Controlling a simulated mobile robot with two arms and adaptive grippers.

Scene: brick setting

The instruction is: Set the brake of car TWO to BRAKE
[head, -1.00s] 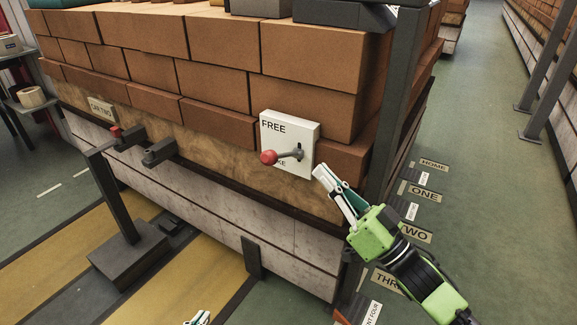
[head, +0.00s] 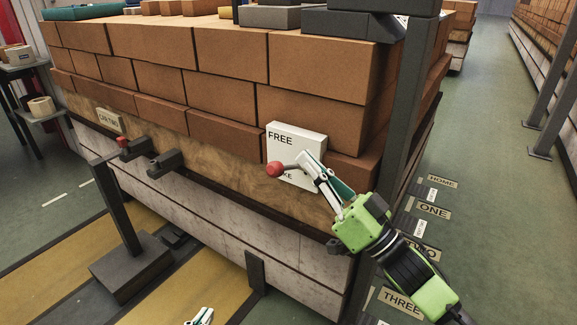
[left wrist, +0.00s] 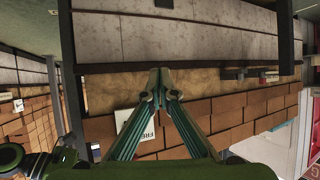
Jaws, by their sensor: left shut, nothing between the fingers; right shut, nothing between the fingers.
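The brake plate (head: 309,137) is white and fixed to the side of the brick-laden car. FREE reads at its top; the lower label is partly covered, with KE visible. The lever's red knob (head: 275,169) points left and outward, beside the middle of the plate. My right gripper (head: 305,158) is shut and empty, its tips over the lever's stem near its pivot; I cannot tell whether they touch. My left gripper (head: 203,315) is shut and empty at the bottom edge. In the left wrist view its tips (left wrist: 158,82) show before the car's side, plate upside down behind.
A CAR TWO sign (head: 109,118) hangs on the car's left part. Dark buffers (head: 163,163) and a post on a block (head: 131,267) stand before the car. A dark upright (head: 405,110) rises at the car's corner. Floor labels, including ONE (head: 432,210), line the right aisle.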

